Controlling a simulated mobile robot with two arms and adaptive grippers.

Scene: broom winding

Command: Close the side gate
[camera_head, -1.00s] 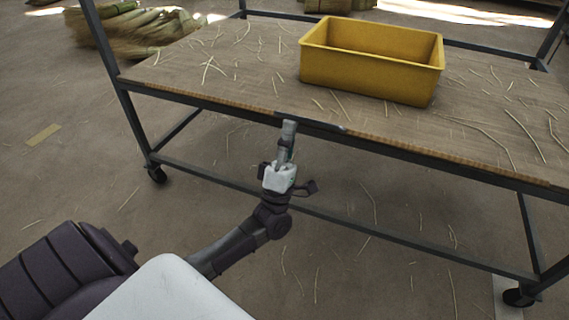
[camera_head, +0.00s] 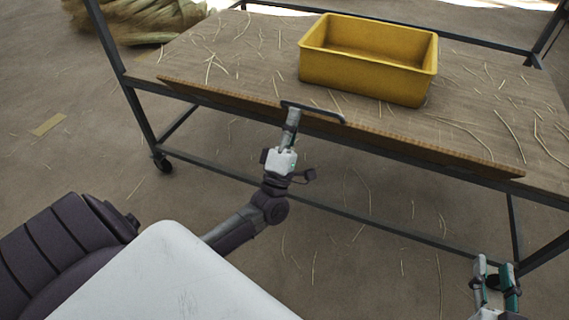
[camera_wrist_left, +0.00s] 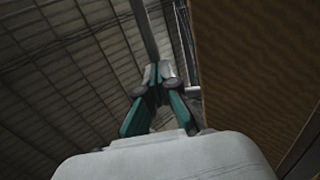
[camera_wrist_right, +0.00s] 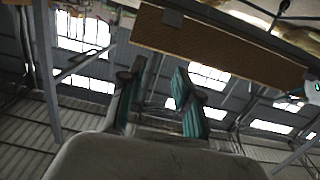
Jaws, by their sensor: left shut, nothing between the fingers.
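The side gate (camera_head: 420,149) is a narrow wooden panel along the near long edge of the cart's top. It is tilted, with its free edge a little above the table edge. A dark bar handle (camera_head: 325,112) sits on it. My left gripper (camera_head: 293,114) is shut and empty, its tips at the left end of the handle; whether they touch is unclear. The gate fills the right of the left wrist view (camera_wrist_left: 250,60). My right gripper (camera_head: 495,268) is open and empty, below the gate's right end. The gate also shows above it in the right wrist view (camera_wrist_right: 220,45).
A yellow bin (camera_head: 365,75) stands on the cart's wooden top (camera_head: 240,60), among scattered straws. The metal cart frame (camera_head: 142,120) has corner posts, a low rail and casters. Straw bundles (camera_head: 140,20) lie on the floor at the back left. The floor in front is open.

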